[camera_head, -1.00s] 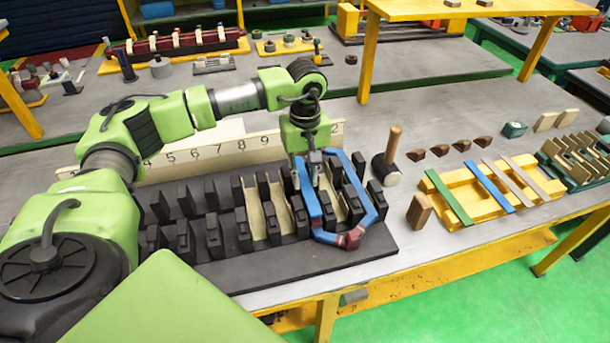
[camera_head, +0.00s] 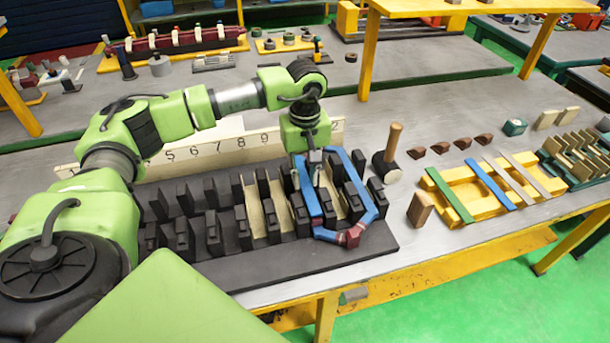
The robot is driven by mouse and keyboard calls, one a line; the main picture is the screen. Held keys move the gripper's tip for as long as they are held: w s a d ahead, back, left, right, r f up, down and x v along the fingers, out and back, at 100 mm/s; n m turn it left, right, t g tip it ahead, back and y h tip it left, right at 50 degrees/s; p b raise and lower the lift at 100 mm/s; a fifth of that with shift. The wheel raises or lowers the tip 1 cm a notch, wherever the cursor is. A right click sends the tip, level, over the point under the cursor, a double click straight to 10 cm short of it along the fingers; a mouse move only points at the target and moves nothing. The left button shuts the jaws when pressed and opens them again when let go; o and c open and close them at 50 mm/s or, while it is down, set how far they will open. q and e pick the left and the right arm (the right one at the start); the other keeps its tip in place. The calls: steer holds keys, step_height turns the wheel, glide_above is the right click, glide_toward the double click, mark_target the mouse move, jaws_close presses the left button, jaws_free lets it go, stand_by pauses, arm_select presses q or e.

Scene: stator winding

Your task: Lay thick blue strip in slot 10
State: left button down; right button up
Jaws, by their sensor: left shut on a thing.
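A blue loop-shaped coil (camera_head: 368,200) with dark red ends sits over the right end of the black slotted stator block (camera_head: 285,265). My left gripper (camera_head: 317,178) reaches down from above and is shut on the blue coil, near its left leg. The coil's legs are among the black teeth; how deep they sit is hard to tell. A blue strip (camera_head: 490,186) lies across a yellow rack (camera_head: 462,206) on the right, between a green strip (camera_head: 449,195) and a pale strip (camera_head: 510,184). My right gripper is not in view.
A numbered board (camera_head: 222,150) stands behind the block, partly hidden by my arm. A mallet (camera_head: 390,160) stands just right of the block, with a brown wooden block (camera_head: 420,209) nearby. Several brown wedges (camera_head: 440,149) lie behind the rack.

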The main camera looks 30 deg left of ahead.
arm_select(q)
steer(key=shift+f+b, duration=0.4)
steer(key=shift+f, duration=0.05)
stand_by(0.3)
steer(key=c, duration=1.7)
jaws_free()
steer(key=shift+r, duration=0.15)
steer(key=shift+r, duration=0.1)
steer(key=shift+r+p, duration=0.45)
steer(key=shift+r, duration=0.15)
